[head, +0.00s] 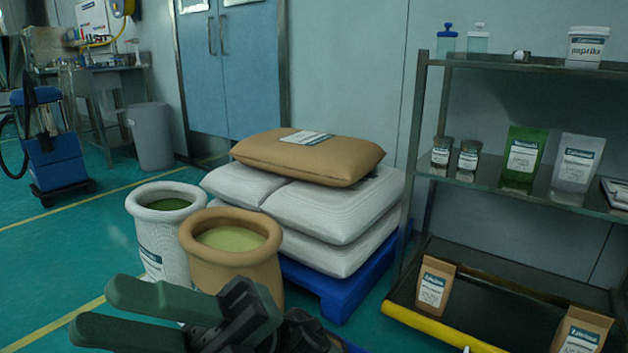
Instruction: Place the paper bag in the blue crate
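A small brown paper bag (435,287) with a white and dark label stands upright on the bottom level of the shelf rack at the right. A second brown paper bag (582,331) stands at the lower right corner, partly cut off by the frame edge. I cannot tell which one the task means. No blue crate is visible. My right gripper (94,311) is at the bottom left, in front of the open sacks, with its two dark green fingers apart and nothing between them. It is well left of both paper bags. My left gripper is not in view.
Two open sacks (232,262) stand behind my gripper. A blue pallet (342,291) carries stacked white sacks (335,208) and a brown sack (308,157). The metal rack (490,188) holds pouches, jars and a paprika tub (587,47). A yellow-edged base (432,325) fronts it. Floor is free at left.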

